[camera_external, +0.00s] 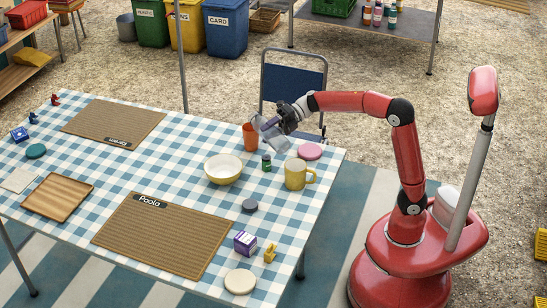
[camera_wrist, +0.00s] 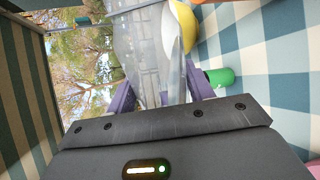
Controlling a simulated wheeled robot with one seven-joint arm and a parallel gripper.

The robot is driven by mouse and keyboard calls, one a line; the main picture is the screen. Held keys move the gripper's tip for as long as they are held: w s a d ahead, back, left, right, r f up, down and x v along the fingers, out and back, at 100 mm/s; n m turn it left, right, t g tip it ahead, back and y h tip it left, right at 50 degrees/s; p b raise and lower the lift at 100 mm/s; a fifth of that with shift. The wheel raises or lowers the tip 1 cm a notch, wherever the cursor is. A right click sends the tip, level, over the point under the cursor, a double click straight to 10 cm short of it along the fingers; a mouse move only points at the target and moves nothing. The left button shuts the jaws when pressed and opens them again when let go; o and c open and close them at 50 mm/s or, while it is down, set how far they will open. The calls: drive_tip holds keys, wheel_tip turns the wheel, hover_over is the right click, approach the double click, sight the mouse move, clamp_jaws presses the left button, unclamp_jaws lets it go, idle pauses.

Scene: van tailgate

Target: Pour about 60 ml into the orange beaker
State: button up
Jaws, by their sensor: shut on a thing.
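The orange beaker (camera_external: 250,139) stands near the far right part of the checked table, behind the white and yellow bowl. A sliver of orange (camera_wrist: 205,2) shows at the top edge of the wrist view. My gripper (camera_external: 268,122) is shut on a clear, see-through vessel (camera_external: 274,137) and holds it tilted above the table, just right of the beaker. In the wrist view the clear vessel (camera_wrist: 150,45) lies between the purple fingers of my gripper (camera_wrist: 160,92). I cannot tell the liquid level in the vessel or the beaker.
A blue chair (camera_external: 294,82) stands behind the table. Two brown placemats (camera_external: 163,235) lie on the table; cloth is bare between them.

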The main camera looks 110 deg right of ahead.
drive_tip(key=b, duration=0.1)
drive_tip(key=f+b, duration=0.1)
drive_tip(key=shift+a+f+n+b, duration=0.2)
drive_tip(key=shift+a+n+b, duration=0.15)
drive_tip(key=shift+n, duration=0.05)
drive_tip(key=shift+b, duration=0.3)
drive_tip(key=shift+n, duration=0.3)
